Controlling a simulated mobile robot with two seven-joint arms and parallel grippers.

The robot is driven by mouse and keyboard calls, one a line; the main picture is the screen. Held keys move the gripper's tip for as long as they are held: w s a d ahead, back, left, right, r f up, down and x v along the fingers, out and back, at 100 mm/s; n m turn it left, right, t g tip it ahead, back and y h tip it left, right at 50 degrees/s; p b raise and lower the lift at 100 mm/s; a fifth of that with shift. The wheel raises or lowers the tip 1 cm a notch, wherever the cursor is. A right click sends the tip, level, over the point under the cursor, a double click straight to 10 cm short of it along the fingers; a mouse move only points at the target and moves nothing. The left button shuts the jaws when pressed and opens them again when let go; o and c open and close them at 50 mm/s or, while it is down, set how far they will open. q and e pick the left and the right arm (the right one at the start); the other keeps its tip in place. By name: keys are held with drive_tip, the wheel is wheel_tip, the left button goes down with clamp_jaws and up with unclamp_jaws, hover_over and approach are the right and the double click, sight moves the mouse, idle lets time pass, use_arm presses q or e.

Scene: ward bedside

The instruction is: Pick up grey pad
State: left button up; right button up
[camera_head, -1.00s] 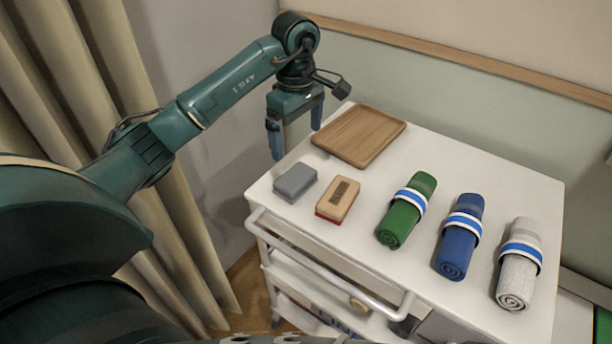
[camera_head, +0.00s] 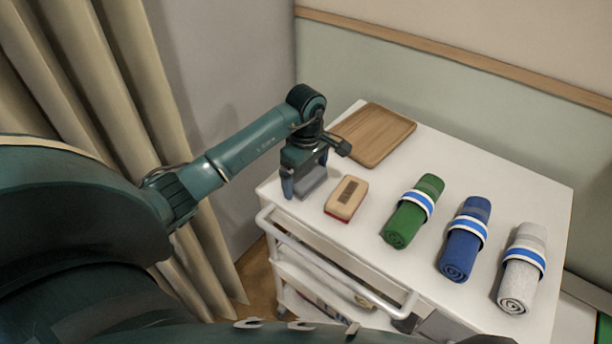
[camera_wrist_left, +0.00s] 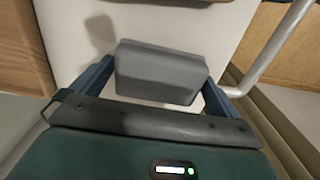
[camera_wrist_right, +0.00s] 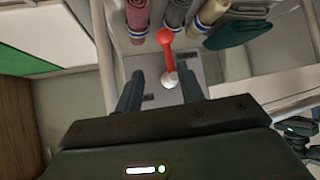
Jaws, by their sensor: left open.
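The grey pad (camera_head: 312,182) lies on the white trolley top near its left corner, partly hidden behind my left gripper (camera_head: 305,180). My left gripper is open and has come down over the pad, with one finger on each side. In the left wrist view the grey pad (camera_wrist_left: 160,72) sits between the two blue fingers (camera_wrist_left: 160,76). Gaps show near the fingers, and I cannot tell whether either touches it. My right gripper (camera_wrist_right: 160,88) is away from the trolley top, its fingers apart, with nothing clearly held.
A tan block with a red base (camera_head: 346,198) lies just right of the pad. A wooden tray (camera_head: 374,134) is behind. Green (camera_head: 412,212), blue (camera_head: 463,240) and white-grey (camera_head: 521,270) rolled towels lie to the right. A white rail (camera_head: 330,262) runs along the front.

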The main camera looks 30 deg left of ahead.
sight(306, 174)
use_arm(q)
drive_tip(key=c, duration=0.7)
drive_tip(key=shift+r, duration=0.1)
wheel_tip(306, 174, up, 10)
drive_tip(key=shift+b, duration=0.95)
